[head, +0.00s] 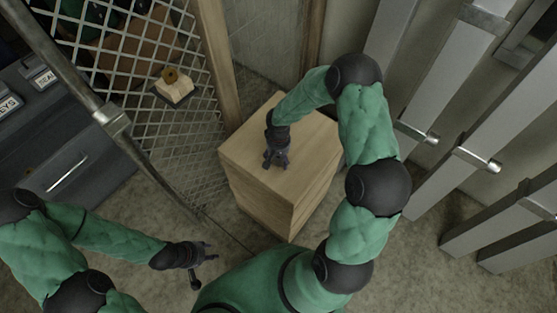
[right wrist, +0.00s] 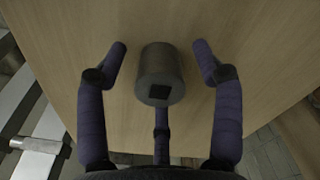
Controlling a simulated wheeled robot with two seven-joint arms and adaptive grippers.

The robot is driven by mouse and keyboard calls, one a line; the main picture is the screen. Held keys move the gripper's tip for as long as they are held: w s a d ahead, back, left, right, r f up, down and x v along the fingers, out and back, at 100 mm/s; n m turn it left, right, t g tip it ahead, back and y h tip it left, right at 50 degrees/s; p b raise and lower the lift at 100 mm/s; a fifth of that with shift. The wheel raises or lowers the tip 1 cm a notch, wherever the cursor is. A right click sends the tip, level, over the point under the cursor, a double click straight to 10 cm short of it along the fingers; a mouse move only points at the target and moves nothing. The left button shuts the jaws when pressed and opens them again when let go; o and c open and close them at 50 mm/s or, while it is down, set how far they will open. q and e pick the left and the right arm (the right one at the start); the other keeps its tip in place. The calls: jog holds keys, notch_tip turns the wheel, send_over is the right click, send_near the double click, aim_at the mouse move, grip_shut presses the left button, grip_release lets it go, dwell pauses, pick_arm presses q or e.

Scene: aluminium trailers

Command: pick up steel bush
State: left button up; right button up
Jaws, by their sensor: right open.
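The steel bush (right wrist: 160,68) is a dull grey cylinder with a dark square mark on its near end. In the right wrist view it is at the wooden box top (right wrist: 150,22), between the spread fingers of my right gripper (right wrist: 160,46). The fingers are open, with visible gaps at its left and right sides. In the head view my right gripper (head: 277,160) is low over the wooden box (head: 310,140), and I cannot make out the bush there. My left gripper (head: 205,262) is open and empty, low at the left, away from the box.
A wire mesh gate (head: 165,110) with a metal frame stands left of the box. A dark drawer cabinet (head: 65,170) is at the far left. Aluminium trailers (head: 470,110) lean at the right. A small block with a yellow top (head: 176,82) shows by the mesh.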

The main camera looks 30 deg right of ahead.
jog(key=shift+r, duration=0.1)
grip_shut()
jog(key=shift+r, duration=0.1)
